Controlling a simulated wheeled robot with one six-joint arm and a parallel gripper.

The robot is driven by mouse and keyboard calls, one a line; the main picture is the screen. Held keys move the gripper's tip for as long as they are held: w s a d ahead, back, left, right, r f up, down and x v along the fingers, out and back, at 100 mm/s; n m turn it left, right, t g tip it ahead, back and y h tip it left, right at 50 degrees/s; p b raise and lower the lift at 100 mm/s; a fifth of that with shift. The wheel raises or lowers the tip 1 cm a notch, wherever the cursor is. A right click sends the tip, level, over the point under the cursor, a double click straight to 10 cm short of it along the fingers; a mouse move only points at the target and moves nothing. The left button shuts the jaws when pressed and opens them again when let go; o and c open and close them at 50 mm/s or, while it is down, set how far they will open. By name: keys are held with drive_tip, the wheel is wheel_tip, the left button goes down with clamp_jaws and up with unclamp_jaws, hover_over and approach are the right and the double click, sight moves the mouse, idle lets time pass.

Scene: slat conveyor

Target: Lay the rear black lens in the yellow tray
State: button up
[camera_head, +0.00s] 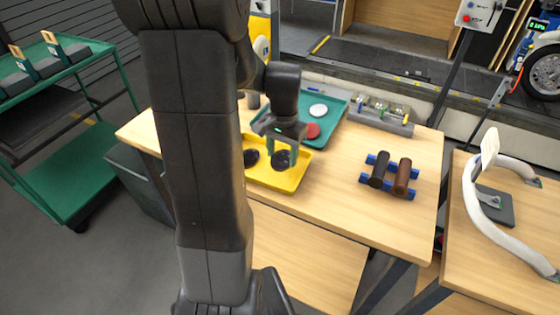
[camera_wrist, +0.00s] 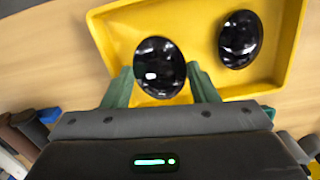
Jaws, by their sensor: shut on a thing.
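My gripper (camera_head: 283,155) is shut on a round, glossy black lens (camera_head: 285,160) over the right part of the yellow tray (camera_head: 288,184). In the wrist view the held black lens (camera_wrist: 160,68) sits between the green fingertips (camera_wrist: 160,88), which touch its two sides. A second black lens (camera_head: 250,158) lies in the tray at the left; it also shows in the wrist view (camera_wrist: 240,39) at the upper right. I cannot tell whether the held lens touches the tray floor (camera_wrist: 195,25). My arm hides the tray's left part in the head view.
A teal tray (camera_head: 335,106) behind holds a white disc (camera_head: 318,110) and a red disc (camera_head: 312,130). A blue rack (camera_head: 371,181) with two dark cylinders stands at the right. The wooden table (camera_head: 330,205) is clear between the yellow tray and the rack.

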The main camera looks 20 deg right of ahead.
sight(282, 156)
drive_tip(key=shift+f, duration=1.95)
drive_tip(key=shift+c, duration=0.3)
drive_tip(key=o, duration=1)
drive_tip(key=shift+r, duration=0.1)
drive_tip(key=r, duration=1.2)
drive_tip(key=shift+w+d, duration=0.15)
drive_tip(key=shift+d, duration=0.05)
